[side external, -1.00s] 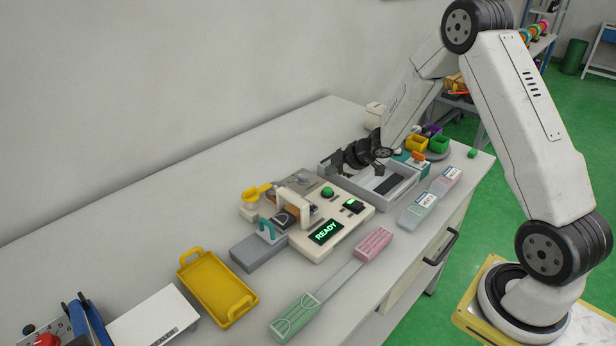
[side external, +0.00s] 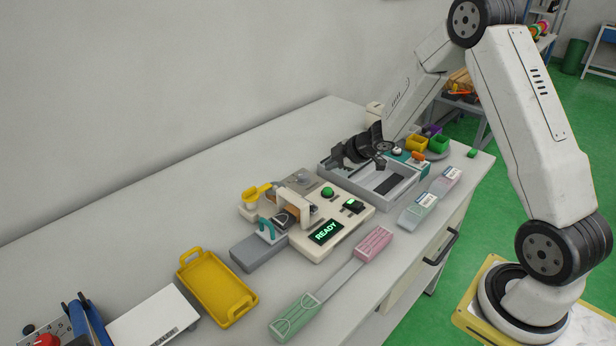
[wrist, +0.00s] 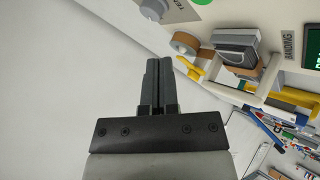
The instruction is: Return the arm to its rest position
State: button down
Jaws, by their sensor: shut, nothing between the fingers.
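My arm reaches in from the right in the side view, with my gripper (side external: 360,158) above the back left part of the grey open tray (side external: 408,194). In the wrist view my gripper (wrist: 158,62) has its two dark fingers together with nothing between them. Behind the fingers the wrist view shows mostly bare pale surface on the left. The cream machine (side external: 340,228) stands left of the grey tray, with a green button (side external: 327,192) and a lit screen reading READY (side external: 325,232).
A yellow tray (side external: 212,290), a green mask stack (side external: 296,316) and a pink mask stack (side external: 373,243) lie at the front. Labelled packs (side external: 418,208) and small colored bins (side external: 438,144) stand at the right. The back left of the table is clear.

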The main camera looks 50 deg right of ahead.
jog(key=shift+s+a+r, duration=0.15)
jog(key=shift+a+r, duration=0.15)
jog(key=shift+r, duration=0.05)
jog(key=s+a+r+m+g, duration=0.1)
jog(key=s+a+m+g, duration=0.1)
jog(key=s, duration=0.5)
jog(key=s+a+r+m+g+h, duration=0.1)
jog(key=s+a+r+m+g, duration=0.1)
jog(key=s+a+m, duration=0.3)
jog(key=s+a+r+m+g, duration=0.2)
jog(key=s+a+m, duration=0.2)
jog(key=s, duration=0.6)
jog(key=shift+a+h, duration=0.4)
jog(key=shift+a, duration=0.85)
